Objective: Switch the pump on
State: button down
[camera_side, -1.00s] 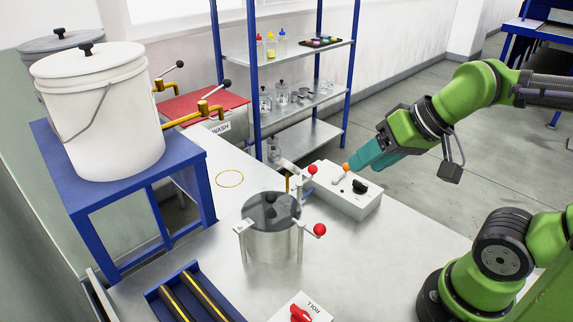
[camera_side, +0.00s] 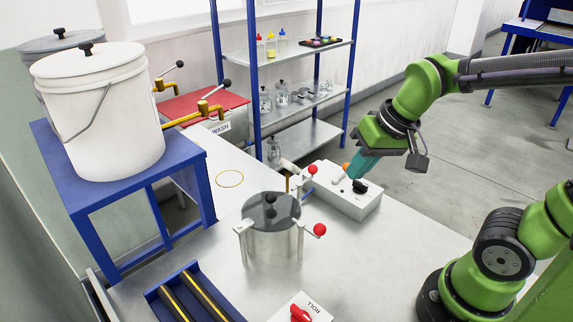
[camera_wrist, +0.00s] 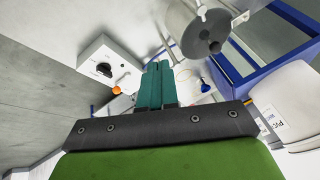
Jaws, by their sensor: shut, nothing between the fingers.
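A white control box (camera_side: 340,203) stands on the bench, with a black knob (camera_side: 359,187) and a pale lever (camera_side: 338,178) with an orange tip (camera_side: 345,167) on top. The lever slants upward. My gripper (camera_side: 352,175) has its teal fingers shut and empty, beside the orange tip over the box's back edge; I cannot tell whether they touch it. In the wrist view the box (camera_wrist: 92,50), its knob (camera_wrist: 104,70) and the orange tip (camera_wrist: 117,90) lie left of my closed fingertips (camera_wrist: 157,66), with a visible gap in the picture.
A steel lidded vessel (camera_side: 272,240) with red-ball handles stands left of the box. A blue-posted shelf (camera_side: 300,95) with bottles stands behind. A white bucket (camera_side: 100,115) sits on a blue stand at left. A red lever on a marked plate (camera_side: 300,312) is at the front.

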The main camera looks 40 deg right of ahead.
jog(key=w+d+f+m+g+h, duration=0.4)
jog(key=w+d+m, duration=0.4)
jog(key=m, duration=0.5)
jog(key=shift+f+g+h, duration=0.3)
jog(key=shift+f+h, duration=0.05)
jog(key=shift+h, duration=0.45)
jog(key=shift+w+d, duration=0.1)
jog(key=shift+d, duration=0.05)
send_near(353, 189)
jog(key=x, duration=0.5)
